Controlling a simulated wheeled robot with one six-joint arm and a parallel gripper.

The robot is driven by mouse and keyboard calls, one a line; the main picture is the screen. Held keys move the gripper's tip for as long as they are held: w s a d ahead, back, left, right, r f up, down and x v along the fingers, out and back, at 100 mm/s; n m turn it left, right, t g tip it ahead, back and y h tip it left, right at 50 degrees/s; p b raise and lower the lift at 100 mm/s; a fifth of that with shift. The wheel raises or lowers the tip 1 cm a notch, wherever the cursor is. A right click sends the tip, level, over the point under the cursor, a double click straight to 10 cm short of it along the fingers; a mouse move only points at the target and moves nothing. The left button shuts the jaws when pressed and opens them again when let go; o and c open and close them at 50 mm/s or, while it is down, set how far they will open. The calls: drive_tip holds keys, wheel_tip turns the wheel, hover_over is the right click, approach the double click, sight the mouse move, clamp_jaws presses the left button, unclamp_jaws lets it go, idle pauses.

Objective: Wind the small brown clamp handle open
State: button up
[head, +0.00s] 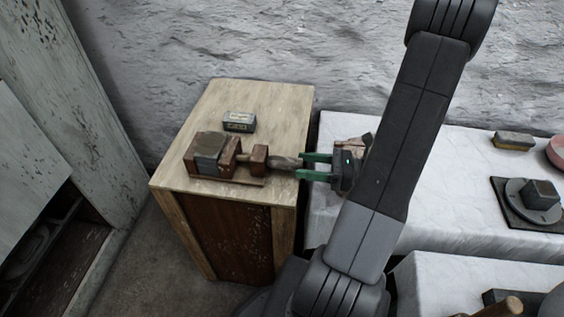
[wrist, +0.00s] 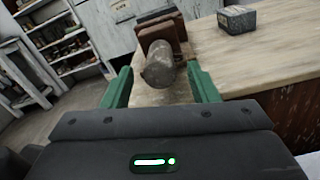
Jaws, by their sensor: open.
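The brown clamp (head: 228,179) sits on top of a wooden cabinet, with a grey-green block (head: 208,149) at its left end. Its small handle (head: 285,163) sticks out to the right, toward my gripper. My gripper (head: 302,166) is open, with its green fingers level with the handle's end. In the wrist view the rounded handle end (wrist: 158,66) lies between the two open fingers (wrist: 162,88), with gaps on both sides. The clamp body behind it is partly hidden by the handle in that view.
A small dark labelled box (head: 239,122) lies behind the clamp on the cabinet top (head: 275,100). A white-covered table (head: 440,150) stands to the right, bearing a brush-like block (head: 513,140) and a dark plate with a round mount (head: 535,200). A grey cupboard stands at left.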

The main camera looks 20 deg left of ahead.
sight(267, 161)
drive_tip(key=x, duration=0.6)
drive_tip(key=shift+s+a, duration=0.1)
drive_tip(key=shift+a, duration=0.15)
drive_tip(key=c, duration=1)
